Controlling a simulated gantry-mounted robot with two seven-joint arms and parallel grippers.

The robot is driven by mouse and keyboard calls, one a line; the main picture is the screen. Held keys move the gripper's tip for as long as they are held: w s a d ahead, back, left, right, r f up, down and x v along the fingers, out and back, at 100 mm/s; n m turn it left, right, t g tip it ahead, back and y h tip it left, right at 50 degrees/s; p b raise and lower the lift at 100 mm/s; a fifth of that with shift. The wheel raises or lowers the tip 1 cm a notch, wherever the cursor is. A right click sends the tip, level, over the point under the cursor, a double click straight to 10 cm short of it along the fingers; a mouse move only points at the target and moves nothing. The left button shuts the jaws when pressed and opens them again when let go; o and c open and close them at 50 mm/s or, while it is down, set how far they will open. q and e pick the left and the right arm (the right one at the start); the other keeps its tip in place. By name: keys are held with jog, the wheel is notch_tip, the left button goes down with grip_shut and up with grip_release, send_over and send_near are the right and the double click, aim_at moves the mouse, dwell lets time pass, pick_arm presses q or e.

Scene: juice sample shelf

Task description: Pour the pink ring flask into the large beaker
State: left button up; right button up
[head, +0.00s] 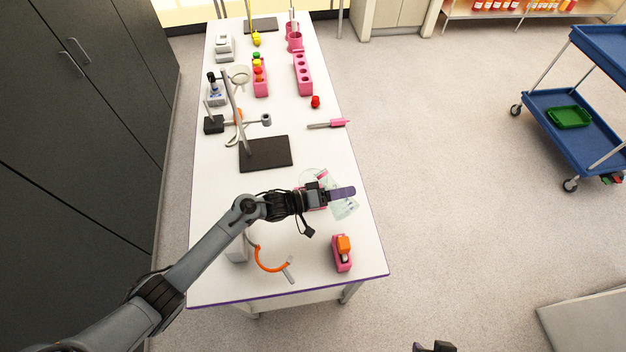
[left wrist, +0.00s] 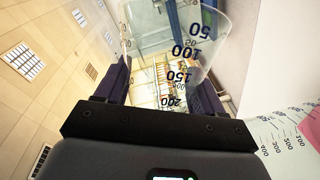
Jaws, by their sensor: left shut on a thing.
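My left gripper (head: 337,193) is over the near right part of the bench, shut on a clear flask (head: 346,209). In the left wrist view the flask (left wrist: 165,45) sits between the purple fingers, tilted, with dark numbers from 50 to 200. I see no coloured liquid in it, and its pink ring is not clear. A clear beaker (head: 311,173) is just behind the gripper and partly hidden. In the left wrist view a graduated beaker (left wrist: 283,142) with pink in it shows at the right edge, close beside the flask. A dark tip of my right gripper (head: 434,347) shows at the bottom edge.
A pink holder with an orange top (head: 342,252) stands near the front right corner. A stand with a black base (head: 265,153) is behind my arm. Pink racks (head: 303,75) stand farther back.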

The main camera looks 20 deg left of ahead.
pick_arm(q)
jog(key=shift+n, duration=0.3)
jog(key=shift+d+n+b, duration=0.1)
jog(key=shift+n+b, duration=0.2)
jog(key=shift+b, duration=0.15)
dwell(0.6)
jog(key=shift+n+h, duration=0.3)
jog(key=shift+w+a+r+n+t, duration=0.2)
jog(key=shift+a+r+n+t, duration=0.15)
jog(key=shift+r+n, duration=0.15)
dwell(0.9)
jog(key=shift+w+a+r, duration=0.1)
jog(key=shift+a+r, duration=0.05)
dwell(0.6)
jog(key=shift+n+h, duration=0.3)
jog(key=shift+n, duration=0.2)
dwell(1.2)
jog(key=shift+n+t, duration=0.35)
jog(key=shift+n, duration=0.15)
dwell(0.5)
